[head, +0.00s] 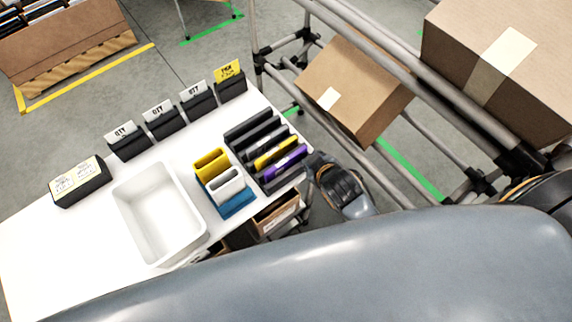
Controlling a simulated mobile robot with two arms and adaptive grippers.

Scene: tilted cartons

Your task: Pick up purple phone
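The purple phone (284,164) stands on edge in a slot of a black rack (240,131) at the right end of the white table. A yellow phone (275,152) is in the slot beside it, and dark slabs fill or form the slots behind. A dark part of my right arm, seemingly the gripper (318,162), is just right of the rack, close to the purple phone's right end. Its fingers are too small and dark to tell open from shut, and contact with the phone cannot be made out. My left gripper is not in view.
A white bin (160,213) and a yellow, white and blue holder (224,183) stand left of the rack. Black label stands (164,119) line the table's back edge. A tube frame with tilted cartons (355,90) is close on the right. My grey arm link covers the bottom.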

